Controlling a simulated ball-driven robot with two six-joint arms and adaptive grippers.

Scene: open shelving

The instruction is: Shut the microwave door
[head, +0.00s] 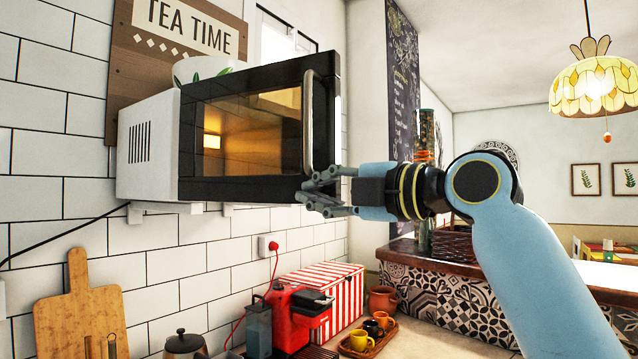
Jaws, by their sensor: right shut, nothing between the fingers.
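The microwave (147,150) is mounted on the tiled wall at left, with a white body and vents in its side. Its black door (240,185) has a lit, amber window. The door stands partly open, its right end swung out from the wall. The upright metal handle (308,120) is at the door's right end. My right gripper (322,193) comes in from the right, shut and empty, with its fingers at the door's lower right corner, below the handle. I cannot tell whether they touch the door. My left gripper is not in view.
Below are a red coffee machine (300,318), a red-striped box (325,290), a tray with cups (365,342) and a wooden cutting board (82,310). A patterned counter (450,305) is behind my right arm.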

